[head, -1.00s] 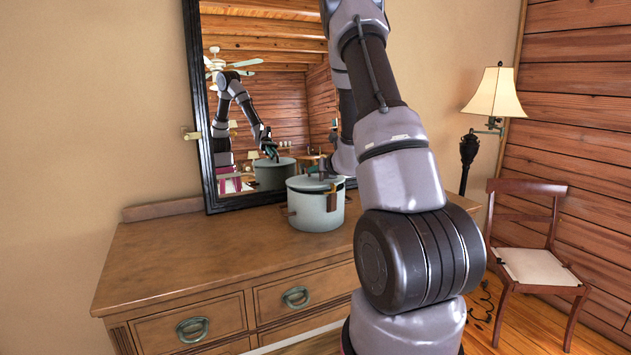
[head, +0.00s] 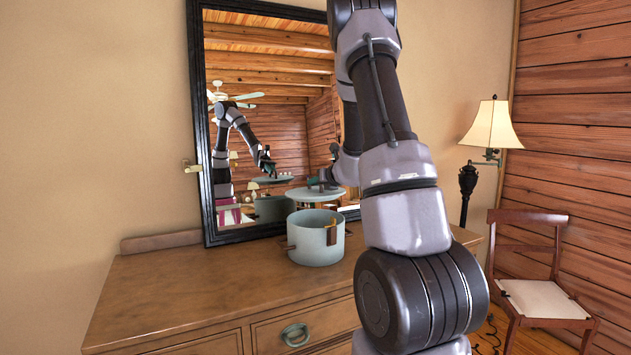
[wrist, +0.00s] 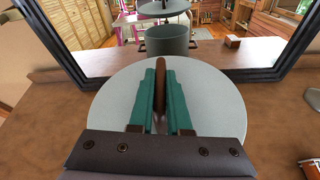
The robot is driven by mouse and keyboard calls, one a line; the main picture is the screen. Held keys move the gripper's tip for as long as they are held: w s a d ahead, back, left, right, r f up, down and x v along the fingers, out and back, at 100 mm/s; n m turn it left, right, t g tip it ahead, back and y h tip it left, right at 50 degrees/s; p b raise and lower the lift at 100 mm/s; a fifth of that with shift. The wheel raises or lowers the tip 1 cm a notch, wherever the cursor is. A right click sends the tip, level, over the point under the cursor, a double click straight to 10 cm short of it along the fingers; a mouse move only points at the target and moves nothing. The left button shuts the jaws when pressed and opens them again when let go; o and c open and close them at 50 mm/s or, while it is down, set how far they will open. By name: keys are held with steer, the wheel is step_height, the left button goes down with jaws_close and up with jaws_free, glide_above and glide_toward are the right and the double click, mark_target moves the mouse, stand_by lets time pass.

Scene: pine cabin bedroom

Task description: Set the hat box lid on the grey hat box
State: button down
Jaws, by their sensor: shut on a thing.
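The grey hat box (head: 312,249) stands open on the dresser top, with brown tabs on its side. My gripper (head: 322,184) is above it, shut on the hat box lid (head: 306,195), a flat round grey disc. The lid hangs roughly level over the box with a visible gap below it. In the wrist view the green fingers of my gripper (wrist: 160,98) clasp the lid's brown handle. The lid (wrist: 112,103) fills the middle of that view and hides what lies directly under it.
The wooden dresser top (head: 190,290) is clear to the left of the box. A framed mirror (head: 265,70) stands close behind and reflects my arm, lid and box. A lamp (head: 490,125) and a chair (head: 530,280) stand at right. A small object (wrist: 311,168) lies at the wrist view's right edge.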

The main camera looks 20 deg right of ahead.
step_height(320, 180, down, 8)
steer(key=s, duration=0.1)
steer(key=shift+t, duration=0.4)
steer(key=shift+s+a, duration=0.1)
steer(key=shift+a, duration=0.05)
stand_by(0.3)
steer(key=shift+w, duration=0.25)
steer(key=shift+w+d, duration=0.1)
steer(key=shift+d, duration=0.3)
stand_by(0.6)
steer(key=shift+f, duration=0.35)
stand_by(0.3)
steer(key=shift+w+d+r, duration=0.1)
steer(key=shift+w+r, duration=0.05)
steer(key=shift+r, duration=0.2)
steer(key=shift+w+r, duration=0.15)
steer(key=shift+r, duration=0.4)
steer(key=shift+r, duration=0.1)
